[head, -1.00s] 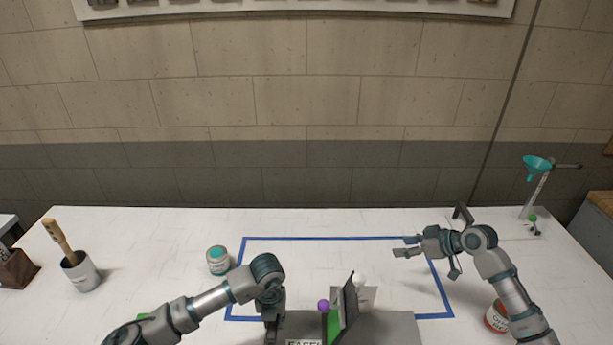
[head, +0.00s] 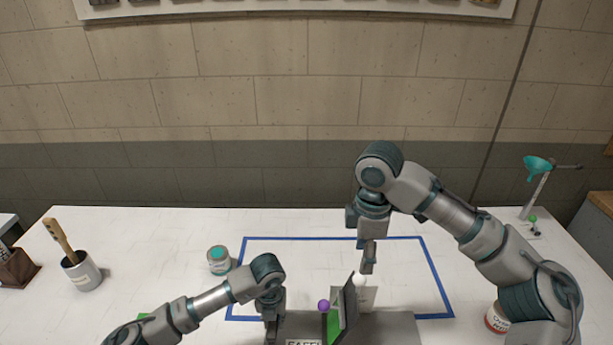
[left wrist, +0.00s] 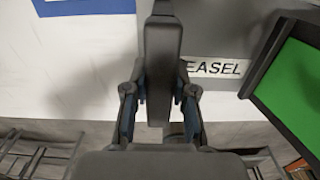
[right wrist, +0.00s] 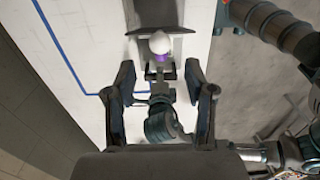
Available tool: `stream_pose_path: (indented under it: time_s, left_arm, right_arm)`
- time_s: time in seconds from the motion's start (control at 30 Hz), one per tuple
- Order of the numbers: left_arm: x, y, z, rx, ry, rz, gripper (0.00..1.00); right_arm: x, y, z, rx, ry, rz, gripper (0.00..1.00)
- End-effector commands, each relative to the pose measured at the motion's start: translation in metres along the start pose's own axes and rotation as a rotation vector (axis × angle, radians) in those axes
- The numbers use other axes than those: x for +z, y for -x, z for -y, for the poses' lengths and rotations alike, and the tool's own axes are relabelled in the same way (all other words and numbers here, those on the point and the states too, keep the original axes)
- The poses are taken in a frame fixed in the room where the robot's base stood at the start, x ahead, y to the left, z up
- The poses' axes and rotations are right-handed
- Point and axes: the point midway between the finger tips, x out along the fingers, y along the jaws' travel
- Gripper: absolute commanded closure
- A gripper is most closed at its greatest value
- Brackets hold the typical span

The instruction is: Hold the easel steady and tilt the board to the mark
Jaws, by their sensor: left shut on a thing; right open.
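The easel's grey base (head: 393,328) stands at the front of the table, with its label (left wrist: 216,68) reading EASEL. Its dark board (head: 348,303) with a green face is tilted on it. My left gripper (head: 271,328) is at the base's left side, shut on a dark upright part of the easel (left wrist: 162,75). My right gripper (head: 367,262) is open and empty, above and behind the board. The white ball (right wrist: 159,43) appears beyond its fingertips in the right wrist view.
A blue outline (head: 335,238) marks the table around the easel. A teal-lidded jar (head: 218,260) and a brush cup (head: 83,273) stand left. A red-labelled jar (head: 495,318) is partly behind my right arm. A funnel stand (head: 534,195) is at back right.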

Motion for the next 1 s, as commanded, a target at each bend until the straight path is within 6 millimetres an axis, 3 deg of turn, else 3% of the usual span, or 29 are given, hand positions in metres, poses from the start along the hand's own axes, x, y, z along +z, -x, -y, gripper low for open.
stream_pose_path:
  time_s: [0.5, 0.7, 1.0]
  left_arm:
    - [-0.001, -0.001, 0.001, -0.002, -0.002, -0.002, 1.00]
    - [-0.001, -0.001, 0.001, -0.003, -0.002, -0.002, 1.00]
    - [-0.001, -0.001, 0.001, -0.003, -0.002, -0.002, 1.00]
  right_arm:
    - [0.000, -0.078, 0.000, -0.003, 0.000, -0.003, 0.46]
    - [0.000, -0.091, -0.001, 0.000, -0.001, -0.005, 0.46]
    - [-0.001, -0.094, 0.000, 0.000, -0.001, -0.005, 0.46]
